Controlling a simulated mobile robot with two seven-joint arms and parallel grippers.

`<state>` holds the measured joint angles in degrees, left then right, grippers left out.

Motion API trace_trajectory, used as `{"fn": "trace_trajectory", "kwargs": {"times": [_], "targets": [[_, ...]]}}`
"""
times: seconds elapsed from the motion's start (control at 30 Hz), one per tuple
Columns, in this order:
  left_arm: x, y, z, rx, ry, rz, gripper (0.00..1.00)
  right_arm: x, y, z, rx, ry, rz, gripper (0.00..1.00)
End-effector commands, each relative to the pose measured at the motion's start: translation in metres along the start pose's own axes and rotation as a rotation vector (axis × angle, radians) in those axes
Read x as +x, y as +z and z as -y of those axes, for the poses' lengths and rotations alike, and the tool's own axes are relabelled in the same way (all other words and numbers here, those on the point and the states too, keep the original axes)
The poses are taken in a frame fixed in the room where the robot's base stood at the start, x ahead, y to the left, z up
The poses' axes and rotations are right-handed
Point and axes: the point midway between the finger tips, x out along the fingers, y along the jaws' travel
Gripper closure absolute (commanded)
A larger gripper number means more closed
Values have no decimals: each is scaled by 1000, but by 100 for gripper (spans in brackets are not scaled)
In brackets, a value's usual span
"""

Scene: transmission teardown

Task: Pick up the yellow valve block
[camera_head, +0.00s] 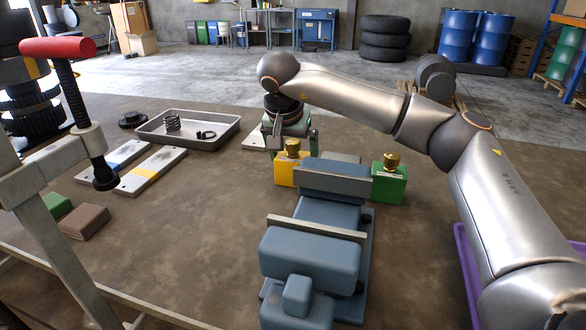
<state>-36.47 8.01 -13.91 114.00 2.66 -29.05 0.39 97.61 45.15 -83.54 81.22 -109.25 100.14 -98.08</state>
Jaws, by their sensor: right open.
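The yellow valve block (284,172) stands on the brown worktable just left of the blue vise's far end. It has a brass fitting (292,147) on top, and the vise jaw hides part of its right side. My right gripper (294,139) points down at the block's top, with its fingers apart; I cannot tell whether they touch the block. The block rests on the table. My left gripper is not in view.
The blue vise (312,262) fills the front middle. A green valve block (388,184) stands right of it. A grey tray (226,135) with a spring, marked plates (150,170) and a red-handled clamp (58,47) are at left. A purple bin (464,262) is at right.

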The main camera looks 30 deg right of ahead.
Motion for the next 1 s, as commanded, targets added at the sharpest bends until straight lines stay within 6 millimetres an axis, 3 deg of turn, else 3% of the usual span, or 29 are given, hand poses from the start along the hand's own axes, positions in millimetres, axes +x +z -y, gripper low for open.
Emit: {"fn": "trace_trajectory", "kwargs": {"times": [0.2, 0.5, 1.0], "targets": [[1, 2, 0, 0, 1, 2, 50, 33, -1, 1, 1, 3, 1, 0], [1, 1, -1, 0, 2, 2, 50, 38, -1, 1, 0, 1, 0, 0], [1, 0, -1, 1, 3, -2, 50, 38, -1, 1, 0, 1, 0, 55]]}}
